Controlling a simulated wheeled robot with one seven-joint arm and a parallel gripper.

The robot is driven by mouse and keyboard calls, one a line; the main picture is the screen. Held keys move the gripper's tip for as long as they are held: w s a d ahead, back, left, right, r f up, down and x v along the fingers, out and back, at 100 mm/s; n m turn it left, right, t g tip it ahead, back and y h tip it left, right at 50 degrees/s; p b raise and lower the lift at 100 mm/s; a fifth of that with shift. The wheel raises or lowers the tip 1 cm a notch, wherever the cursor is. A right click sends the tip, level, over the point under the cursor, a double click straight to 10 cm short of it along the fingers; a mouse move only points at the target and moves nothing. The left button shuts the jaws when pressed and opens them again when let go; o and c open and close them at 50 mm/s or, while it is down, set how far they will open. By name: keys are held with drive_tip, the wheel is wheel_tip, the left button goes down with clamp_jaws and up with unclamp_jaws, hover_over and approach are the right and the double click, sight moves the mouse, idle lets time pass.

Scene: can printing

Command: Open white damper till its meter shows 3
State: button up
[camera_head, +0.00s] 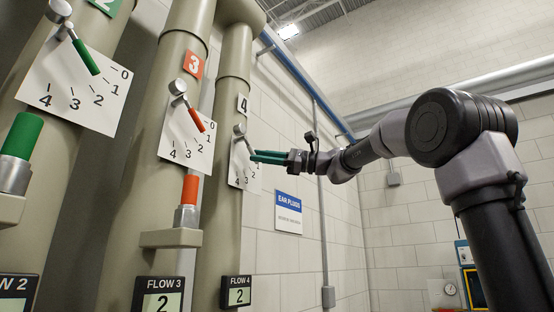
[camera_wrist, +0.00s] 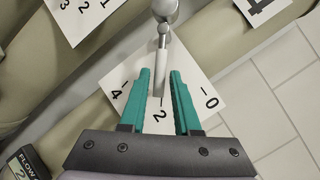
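The white damper (camera_head: 239,130) is on the pipe labelled 4. In the wrist view its white handle (camera_wrist: 162,62) points toward the 2 on its white dial plate (camera_wrist: 205,82). My gripper (camera_head: 254,157) has green fingers and is at this dial. In the wrist view my gripper (camera_wrist: 160,72) is open, with one finger on each side of the handle's end and small gaps showing. The 3 and 1 marks are hidden behind the fingers. The FLOW 4 meter (camera_head: 237,296) reads 2.
To the left are the red damper (camera_head: 194,119), whose FLOW 3 meter (camera_head: 163,300) reads 2, and the green damper (camera_head: 85,56). A ledge (camera_head: 171,238) juts from pipe 3. An EAR PLUGS sign (camera_head: 288,213) hangs on the wall.

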drive_tip(key=v, duration=0.8)
drive_tip(key=shift+d, duration=0.25)
drive_tip(key=s+d+f+t+h, duration=0.1)
drive_tip(key=s+f+h, duration=0.35)
drive_tip(key=f, duration=0.65)
drive_tip(key=s+d+f+t+h, duration=0.1)
drive_tip(key=s+f+t+h, duration=0.3)
drive_tip(key=f, duration=0.8)
drive_tip(key=s+d+f+n+h, duration=0.2)
drive_tip(key=d+f+h, duration=0.1)
drive_tip(key=f, duration=0.3)
drive_tip(key=s+d+f+n+h, duration=0.2)
drive_tip(key=s+d+f+h, duration=0.1)
drive_tip(key=d+f, duration=0.2)
drive_tip(key=s+d+f+n+g+h, duration=0.1)
drive_tip(key=s+d+f+n+h, duration=0.1)
drive_tip(key=d+f, duration=0.3)
wheel_tip(320, 180, down, 3)
drive_tip(key=shift+s+r+h, duration=0.1)
drive_tip(key=shift+s+h, duration=0.55)
drive_tip(key=shift+s, duration=0.1)
idle(0.9)
